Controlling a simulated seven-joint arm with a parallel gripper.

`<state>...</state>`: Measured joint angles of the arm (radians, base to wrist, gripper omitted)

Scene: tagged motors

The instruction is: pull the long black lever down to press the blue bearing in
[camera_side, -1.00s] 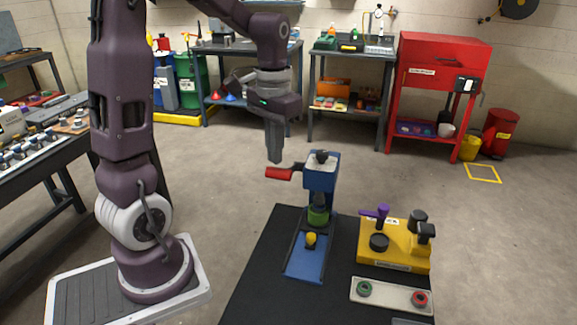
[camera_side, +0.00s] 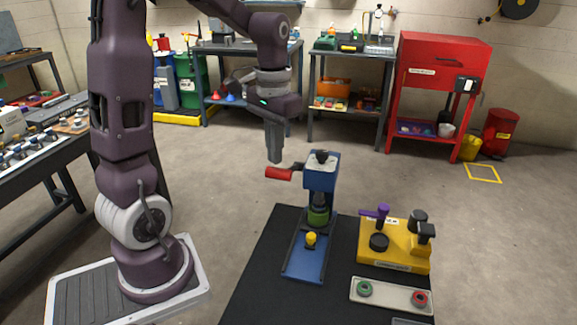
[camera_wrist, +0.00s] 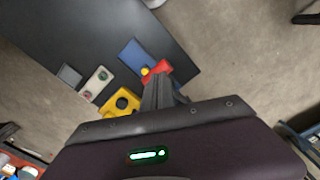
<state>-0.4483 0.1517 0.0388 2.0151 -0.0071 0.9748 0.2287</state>
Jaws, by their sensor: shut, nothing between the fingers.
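A blue press (camera_side: 321,178) stands on the black table. A short black arm with a red grip (camera_side: 279,173) sticks out to its left, roughly level; this is the only lever I see on the press. My gripper (camera_side: 275,159) is shut and empty, pointing down just above the red grip; I cannot tell whether it touches. In the wrist view the finger tips lie by the red grip (camera_wrist: 158,70). Under the press head is a green part (camera_side: 318,215), with a yellow knob (camera_side: 310,239) on the blue slide (camera_side: 304,264) in front. I cannot make out a blue bearing.
A yellow fixture (camera_side: 393,252) with a purple handle (camera_side: 381,212) stands right of the press. A pale tray (camera_side: 391,296) with a green ring and a red ring lies in front of it.

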